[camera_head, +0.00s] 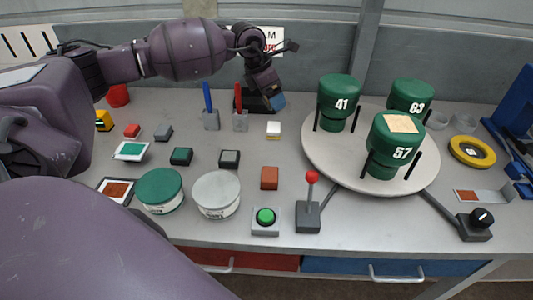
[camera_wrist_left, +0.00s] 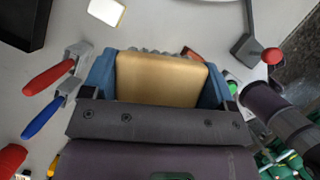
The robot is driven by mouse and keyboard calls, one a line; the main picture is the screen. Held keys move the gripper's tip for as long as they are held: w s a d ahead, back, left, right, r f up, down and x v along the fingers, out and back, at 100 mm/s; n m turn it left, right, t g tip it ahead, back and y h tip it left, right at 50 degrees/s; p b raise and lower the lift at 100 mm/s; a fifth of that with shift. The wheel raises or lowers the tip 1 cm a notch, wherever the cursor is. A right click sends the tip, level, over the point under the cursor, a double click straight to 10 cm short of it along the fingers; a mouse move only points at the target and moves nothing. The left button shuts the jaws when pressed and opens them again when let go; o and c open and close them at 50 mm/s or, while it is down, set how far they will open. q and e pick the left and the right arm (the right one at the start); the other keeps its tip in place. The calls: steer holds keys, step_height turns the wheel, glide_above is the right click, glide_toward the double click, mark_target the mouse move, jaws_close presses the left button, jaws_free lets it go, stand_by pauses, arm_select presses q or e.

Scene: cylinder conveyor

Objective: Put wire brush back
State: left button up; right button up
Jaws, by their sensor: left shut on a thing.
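A black object, probably the holder, shows at the top left of the wrist view (camera_wrist_left: 22,22). My right gripper is not in view.
A white-and-yellow block (camera_head: 273,130) lies just in front. A round turntable (camera_head: 345,165) with green cylinders stands to the right. A red-knobbed lever (camera_head: 311,203) stands near the front.

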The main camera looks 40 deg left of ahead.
arm_select(q)
glide_above(275, 155)
steer(key=f, duration=1.4)
steer(key=shift+s+a+f, duration=0.35)
steer(key=shift+s, duration=0.05)
steer(key=shift+f, duration=0.7)
step_height(275, 155, down, 4)
steer(key=shift+r, duration=0.2)
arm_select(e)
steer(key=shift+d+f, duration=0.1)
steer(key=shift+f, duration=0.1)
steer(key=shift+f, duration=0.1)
arm_select(q)
steer(key=shift+f, duration=0.1)
steer(key=o, duration=0.9)
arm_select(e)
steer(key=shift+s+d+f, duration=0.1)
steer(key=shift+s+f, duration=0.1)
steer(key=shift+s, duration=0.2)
